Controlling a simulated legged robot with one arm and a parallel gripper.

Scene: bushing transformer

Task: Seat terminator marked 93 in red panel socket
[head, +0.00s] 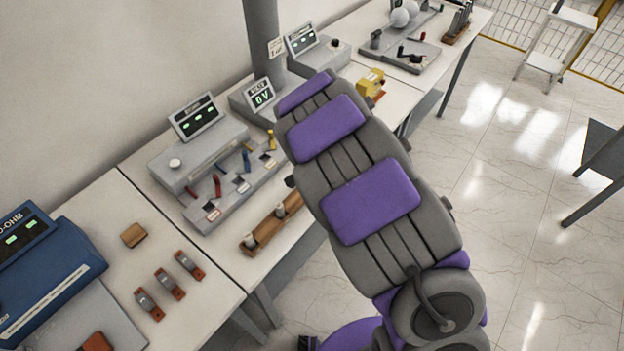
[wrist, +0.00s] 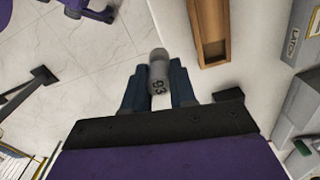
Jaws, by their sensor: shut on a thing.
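In the wrist view my gripper (wrist: 158,75) is shut on a grey cylindrical terminator (wrist: 158,72). Dark digits on its side look like 93. Its rounded end points away from my gripper, over the edge of the bench. In the head view my arm hides the gripper and terminator. The grey socket panel (head: 228,198) stands on the bench left of my arm, with red, blue and yellow levers. Part of the panel shows at the right in the wrist view (wrist: 302,98).
A wooden rack (head: 265,230) with grey cylinders lies at the bench front; it also shows in the wrist view (wrist: 194,18). Grey meter boxes (head: 196,117) stand behind the panel. A column (head: 262,40) rises at the back. A blue instrument (head: 50,265) stands left. Floor at right is mostly open.

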